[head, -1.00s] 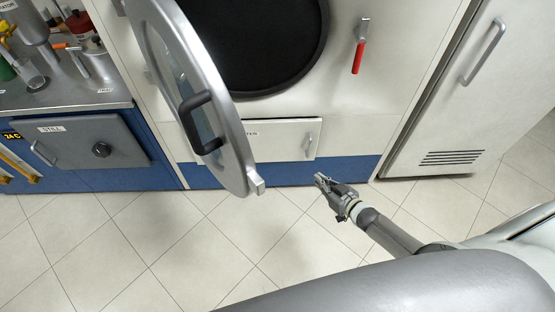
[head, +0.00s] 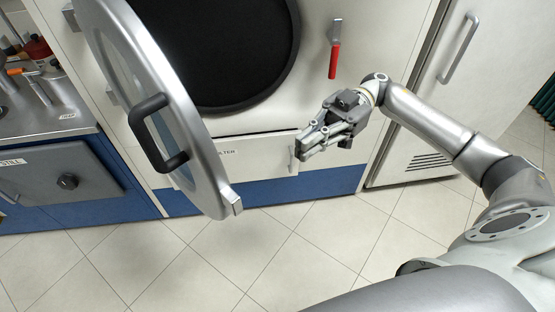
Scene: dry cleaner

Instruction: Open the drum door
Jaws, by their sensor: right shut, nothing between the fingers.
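The drum door (head: 190,125) is a round silver-framed door with a glass middle, swung out from the machine toward the left. Its black handle (head: 143,133) faces me. The dark round drum opening (head: 225,50) shows uncovered behind it. My right gripper (head: 303,148) is shut and empty, in front of the lower machine panel, to the right of the door and apart from it. My left gripper is not in view.
A red-handled lever (head: 334,62) is on the machine front above my right gripper. A filter drawer (head: 250,152) is below the opening. A grey still unit (head: 70,180) stands at the left. A tall cabinet door (head: 435,110) is at the right. The tiled floor (head: 190,265) is clear.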

